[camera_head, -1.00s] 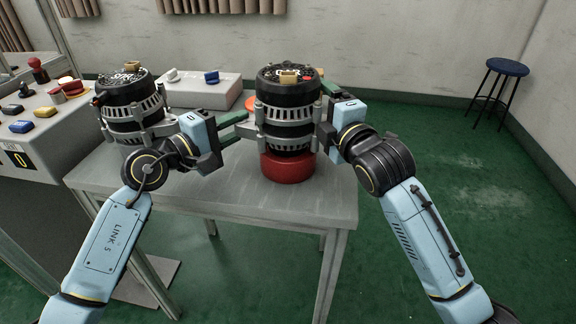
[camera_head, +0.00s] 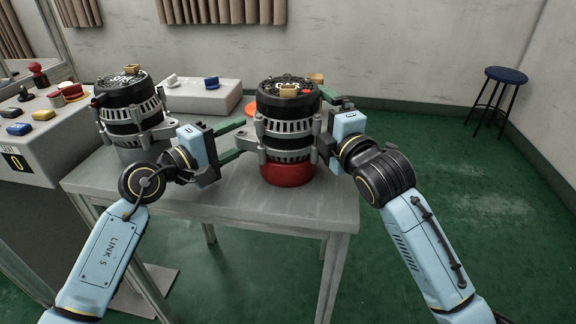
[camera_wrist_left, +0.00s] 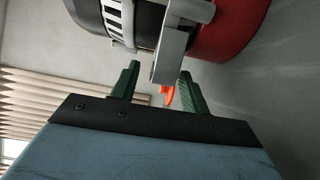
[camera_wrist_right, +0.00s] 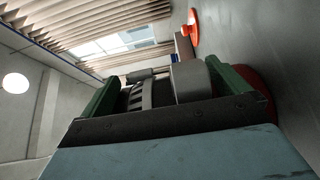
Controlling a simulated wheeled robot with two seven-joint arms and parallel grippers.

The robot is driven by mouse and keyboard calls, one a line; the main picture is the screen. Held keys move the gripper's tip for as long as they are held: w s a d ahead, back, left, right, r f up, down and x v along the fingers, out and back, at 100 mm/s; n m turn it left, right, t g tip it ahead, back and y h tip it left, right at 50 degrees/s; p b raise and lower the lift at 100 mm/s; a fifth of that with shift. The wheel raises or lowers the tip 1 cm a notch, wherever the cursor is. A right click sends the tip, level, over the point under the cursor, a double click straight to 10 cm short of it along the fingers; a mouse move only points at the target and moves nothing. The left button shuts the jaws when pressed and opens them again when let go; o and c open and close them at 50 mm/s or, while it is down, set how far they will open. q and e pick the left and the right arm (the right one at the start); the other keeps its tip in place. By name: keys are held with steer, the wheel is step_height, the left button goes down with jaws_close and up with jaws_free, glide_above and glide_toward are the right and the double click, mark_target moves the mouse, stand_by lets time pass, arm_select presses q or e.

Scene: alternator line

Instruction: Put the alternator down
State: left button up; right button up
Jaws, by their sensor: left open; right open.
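The black and silver alternator (camera_head: 288,125) stands upright on a red round base (camera_head: 288,174) near the table's right end, seemingly resting on it. My left gripper (camera_head: 233,142) is open at its left side; in the left wrist view the green fingers (camera_wrist_left: 158,88) stand apart with a grey lug (camera_wrist_left: 172,50) between and above them. My right gripper (camera_head: 330,122) is at its right side, partly hidden behind it. In the right wrist view its fingers (camera_wrist_right: 172,88) are spread wide, with the alternator's grey side part (camera_wrist_right: 192,80) between them.
A second alternator (camera_head: 132,105) stands at the table's left. A grey box (camera_head: 203,98) with switches sits behind, and an orange object (camera_head: 251,108) shows behind the near alternator. A control console (camera_head: 35,140) is at far left. The table's (camera_head: 250,208) front strip is clear.

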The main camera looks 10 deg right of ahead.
arm_select(q)
steer(key=v, duration=0.7)
steer(key=shift+s+a, duration=0.15)
steer(key=shift+a, duration=0.05)
arm_select(e)
steer(key=shift+f, duration=0.1)
arm_select(q)
steer(key=shift+a, duration=0.1)
arm_select(e)
steer(key=shift+s+d, duration=0.1)
steer(key=shift+s, duration=0.45)
steer(key=v, duration=0.7)
arm_select(q)
steer(key=shift+s+f, duration=0.1)
